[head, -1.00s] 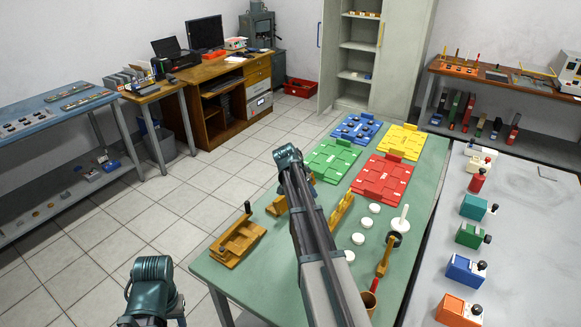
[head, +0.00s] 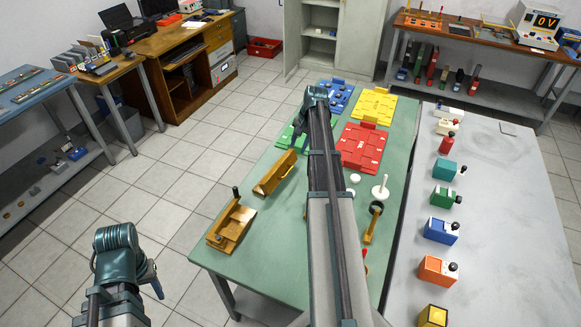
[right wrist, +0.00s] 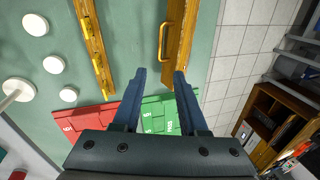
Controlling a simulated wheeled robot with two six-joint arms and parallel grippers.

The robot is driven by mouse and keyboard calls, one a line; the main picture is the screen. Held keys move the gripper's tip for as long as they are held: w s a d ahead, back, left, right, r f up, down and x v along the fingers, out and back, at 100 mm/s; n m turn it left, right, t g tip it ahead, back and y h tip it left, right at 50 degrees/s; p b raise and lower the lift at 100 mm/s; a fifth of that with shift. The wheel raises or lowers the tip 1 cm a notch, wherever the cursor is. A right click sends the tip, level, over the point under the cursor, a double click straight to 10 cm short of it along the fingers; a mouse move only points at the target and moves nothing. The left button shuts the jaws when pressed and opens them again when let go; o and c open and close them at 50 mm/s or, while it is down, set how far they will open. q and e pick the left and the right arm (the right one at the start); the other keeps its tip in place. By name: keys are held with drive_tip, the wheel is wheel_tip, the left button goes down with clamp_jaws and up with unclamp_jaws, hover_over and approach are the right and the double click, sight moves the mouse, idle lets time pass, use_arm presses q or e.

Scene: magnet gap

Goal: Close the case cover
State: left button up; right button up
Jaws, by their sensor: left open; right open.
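No part is marked as the case cover. A brown wooden piece (head: 275,172) lies on the green table, left of my right arm. In the right wrist view, a wooden piece with a loop handle (right wrist: 178,40) lies just beyond the right fingertip, apparently the same one. A yellow-brown hinged strip (right wrist: 95,50) lies to its left. My left gripper (head: 152,278) is open and empty, low at left, off the table.
The green table (head: 240,268) also bears a wooden clamp-like fixture (head: 232,226), a red panel (head: 362,147), a yellow panel (head: 376,104), a green panel (right wrist: 155,118) and several white discs. A grey table (head: 500,215) with several coloured blocks stands at right. Tiled floor is free at left.

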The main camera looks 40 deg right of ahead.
sight(290, 169)
drive_tip(key=b+x, duration=1.2)
drive_tip(key=x, duration=0.1)
clamp_jaws()
